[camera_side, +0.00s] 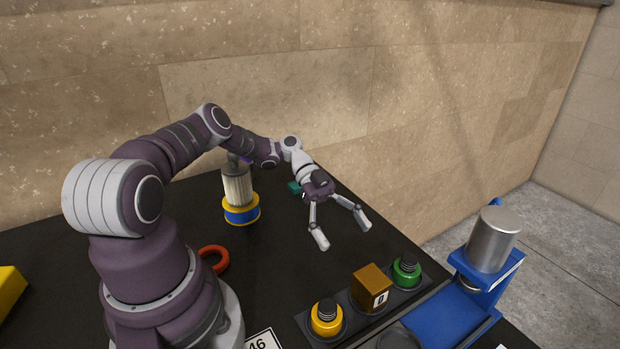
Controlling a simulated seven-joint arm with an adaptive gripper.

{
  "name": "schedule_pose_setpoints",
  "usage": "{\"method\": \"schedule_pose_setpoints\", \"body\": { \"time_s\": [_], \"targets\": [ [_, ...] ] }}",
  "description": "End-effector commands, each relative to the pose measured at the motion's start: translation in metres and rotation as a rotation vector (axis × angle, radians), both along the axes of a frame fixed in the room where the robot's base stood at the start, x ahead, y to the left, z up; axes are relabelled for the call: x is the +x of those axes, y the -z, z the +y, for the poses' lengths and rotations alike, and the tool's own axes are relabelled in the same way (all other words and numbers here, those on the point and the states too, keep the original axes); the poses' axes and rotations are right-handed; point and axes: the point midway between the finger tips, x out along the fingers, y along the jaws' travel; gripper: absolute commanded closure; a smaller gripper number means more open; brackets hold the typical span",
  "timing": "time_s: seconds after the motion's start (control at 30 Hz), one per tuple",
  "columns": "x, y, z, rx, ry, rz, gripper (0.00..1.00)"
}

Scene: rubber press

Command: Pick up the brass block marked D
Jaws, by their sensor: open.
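The brass block (371,285) is a brown-gold cube with a white label bearing a dark letter on its right-hand face; the letter looks like D but is small. It sits on a dark tray (349,302), between a yellow round piece and a green one. My gripper (341,233) is open and empty, with its two fingers spread. It is above the table, up and to the left of the block in the picture, and apart from it.
The yellow piece (326,317) and green piece (406,271) flank the block closely. A blue press with a metal cylinder (493,240) stands at the right. A filter-like cylinder (238,190) on a blue-yellow base, a red ring (214,259) and a teal object (294,187) are on the black table.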

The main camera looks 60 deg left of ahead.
Motion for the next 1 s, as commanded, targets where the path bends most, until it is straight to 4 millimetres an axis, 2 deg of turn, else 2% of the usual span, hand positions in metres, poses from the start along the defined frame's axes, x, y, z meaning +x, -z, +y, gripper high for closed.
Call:
{"method": "schedule_pose_setpoints", "body": {
  "time_s": [0.1,0.27,0.47,0.73,1.0],
  "targets": [
    [-0.001,0.007,-0.020,0.000,0.007,0.006,0.26],
    [-0.002,0.014,-0.039,0.002,0.004,0.007,0.26],
    [-0.005,0.025,-0.074,0.001,0.001,0.008,0.26],
    [-0.005,0.028,-0.080,0.003,-0.002,0.006,0.26],
    [-0.005,0.028,-0.080,0.003,-0.003,0.006,0.60]
  ]
}}
